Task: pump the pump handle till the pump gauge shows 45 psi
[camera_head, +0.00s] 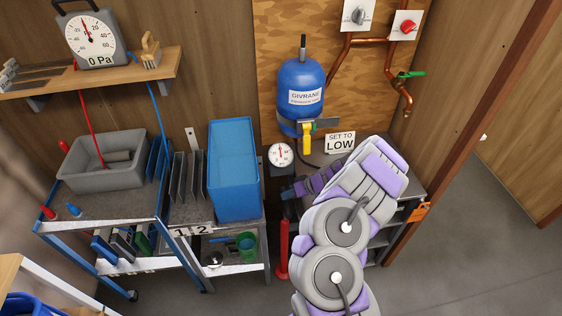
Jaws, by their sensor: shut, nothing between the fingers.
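The round white pump gauge (281,154) stands left of my arm, at the top of a dark box. Its needle shows, but its numbers are too small to read. A red upright tube (282,250), which looks like the pump body, stands below it on the floor side. My gripper (297,189) reaches left from behind my grey and purple arm, close to the dark parts below the gauge. It looks shut and empty. I cannot make out the pump handle clearly; my gripper and arm cover part of that area.
A blue tank (301,88) with a yellow valve handle (306,139) hangs on the wood panel, beside a "SET TO LOW" sign (340,142). A cart with a blue bin (233,170) stands left. A 0 Pa gauge (89,35) sits on a shelf. Floor (470,245) is clear right.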

